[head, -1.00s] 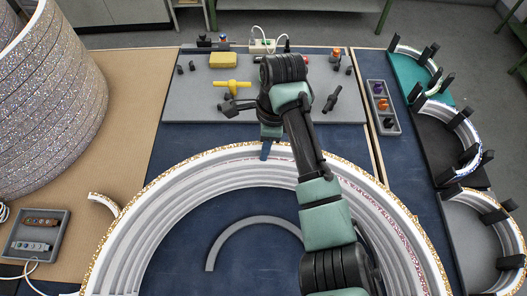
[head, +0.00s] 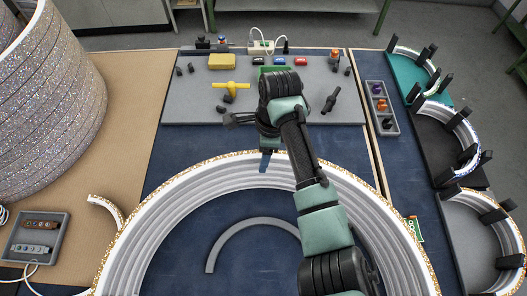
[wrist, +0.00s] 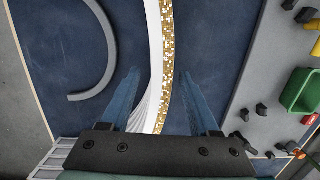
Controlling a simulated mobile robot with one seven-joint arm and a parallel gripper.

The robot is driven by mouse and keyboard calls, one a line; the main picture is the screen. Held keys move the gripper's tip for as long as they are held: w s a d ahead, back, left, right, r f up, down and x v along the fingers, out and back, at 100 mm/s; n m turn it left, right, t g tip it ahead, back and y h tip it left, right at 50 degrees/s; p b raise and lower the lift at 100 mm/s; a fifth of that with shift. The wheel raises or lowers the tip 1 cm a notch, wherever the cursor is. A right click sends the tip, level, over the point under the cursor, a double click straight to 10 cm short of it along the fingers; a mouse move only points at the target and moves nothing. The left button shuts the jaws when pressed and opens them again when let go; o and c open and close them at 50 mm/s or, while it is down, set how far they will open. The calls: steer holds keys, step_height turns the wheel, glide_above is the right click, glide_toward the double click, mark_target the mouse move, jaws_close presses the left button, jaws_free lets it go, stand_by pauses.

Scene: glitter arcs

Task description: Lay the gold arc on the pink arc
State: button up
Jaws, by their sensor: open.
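The gold arc (head: 340,172) is a large white curved band with gold glitter on its outer edge. It lies on top of the nested white arcs on the blue mat, and its curve matches theirs. No pink glitter shows, so the pink arc appears hidden under it. My gripper (head: 264,163) is at the far top of the curve. In the wrist view, the gold arc (wrist: 163,70) runs between the two blue fingers of my gripper (wrist: 157,85). The fingers are open, with a gap on both sides of the band.
A grey thin arc (head: 240,232) lies inside the curve. A grey tool board (head: 190,105) with a yellow tool (head: 230,88) stands behind. Racks with glitter arcs (head: 460,125) line the right. A green card (head: 414,229) lies beside the arc. A glitter stack (head: 50,100) stands left.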

steer(key=shift+r, duration=0.15)
step_height(320, 180, up, 12)
steer(key=d, duration=0.1)
steer(key=shift+d+p, duration=0.25)
steer(key=shift+p, duration=0.2)
